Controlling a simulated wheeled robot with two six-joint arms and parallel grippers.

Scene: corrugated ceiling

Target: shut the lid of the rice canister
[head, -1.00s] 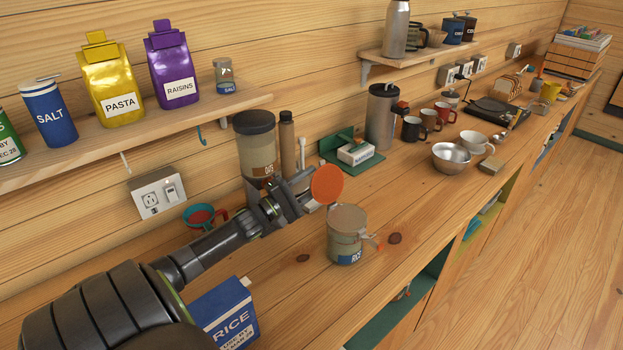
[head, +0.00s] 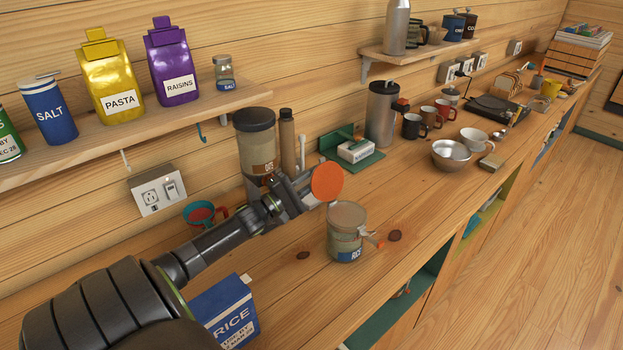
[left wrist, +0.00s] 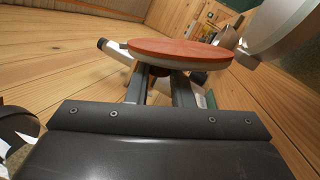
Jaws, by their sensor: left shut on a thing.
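The rice canister (head: 345,247) stands upright on the counter. An orange round lid (head: 327,182) is tilted up on edge just left of and above the canister's mouth. My left gripper (head: 301,190) is shut on it from the left. In the left wrist view the orange lid (left wrist: 180,50) with a pale edge sits at the fingertips (left wrist: 160,85). Whether a hinge joins lid and canister is hidden. My right gripper is not in view.
A blue rice box (head: 226,313) stands close to my left arm. An oats canister (head: 257,150), a teal mug (head: 202,214) and a green tray (head: 370,163) stand behind. A metal bowl (head: 451,155) is to the right. The counter right of the canister is clear.

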